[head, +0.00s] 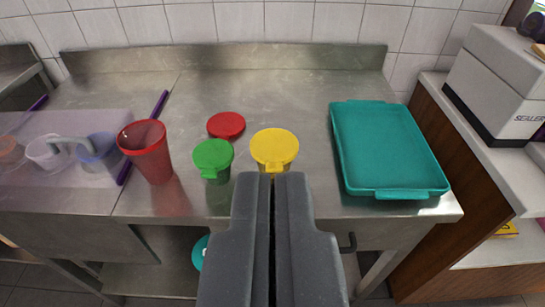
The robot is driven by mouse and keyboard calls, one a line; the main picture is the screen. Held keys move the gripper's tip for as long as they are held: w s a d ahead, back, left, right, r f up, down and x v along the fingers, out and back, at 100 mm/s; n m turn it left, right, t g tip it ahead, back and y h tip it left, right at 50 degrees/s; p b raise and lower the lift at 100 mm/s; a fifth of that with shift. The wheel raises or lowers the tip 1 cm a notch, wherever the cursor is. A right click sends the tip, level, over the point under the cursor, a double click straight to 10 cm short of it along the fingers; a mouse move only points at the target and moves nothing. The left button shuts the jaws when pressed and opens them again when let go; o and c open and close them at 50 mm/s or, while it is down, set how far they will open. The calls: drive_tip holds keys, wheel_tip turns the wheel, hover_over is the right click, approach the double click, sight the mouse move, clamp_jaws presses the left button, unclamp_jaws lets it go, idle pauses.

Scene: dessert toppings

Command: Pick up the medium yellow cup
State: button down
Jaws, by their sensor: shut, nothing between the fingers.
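The yellow cup (274,147) stands on the steel counter near the middle of the view. I see it from above, mostly as a round yellow top. Its lower body is largely hidden behind my gripper. My gripper (273,178) is shut and empty, with its fingertips at the near side of the yellow cup in the picture. I cannot tell whether they touch it.
A green-topped cup (213,158) and a red-topped one (226,125) stand left of the yellow cup. A tall red cup (148,152) is further left, beside a translucent bin (100,120). A teal tray (388,148) lies right. Bare steel counter (270,95) lies behind.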

drive_tip(key=c, duration=1.8)
unclamp_jaws()
drive_tip(key=o, duration=0.5)
drive_tip(key=shift+w+a+p, duration=0.15)
drive_tip(key=shift+w+p, duration=0.15)
drive_tip(key=shift+w, duration=0.05)
drive_tip(key=shift+c, duration=0.2)
drive_tip(key=o, duration=1.3)
drive_tip(key=shift+g, duration=0.4)
drive_tip(key=w+a+f+p, duration=0.1)
drive_tip(key=w, duration=0.1)
drive_tip(key=w+a+f+p, duration=0.1)
drive_tip(key=w+p, duration=0.1)
drive_tip(key=w+a+f+p, duration=0.1)
drive_tip(key=w+p, duration=0.1)
drive_tip(key=w, duration=0.1)
drive_tip(key=shift+w+a, duration=0.1)
drive_tip(key=shift+a, duration=0.2)
drive_tip(key=shift+o, duration=0.2)
drive_tip(key=m+g+h+p, duration=0.1)
drive_tip(key=m+h+p, duration=0.25)
drive_tip(key=p, duration=1.45)
approach(271, 150)
drive_tip(key=shift+n+g, duration=0.25)
drive_tip(key=shift+g, duration=0.05)
drive_tip(key=shift+r+x, duration=0.2)
drive_tip(key=shift+x, duration=4.85)
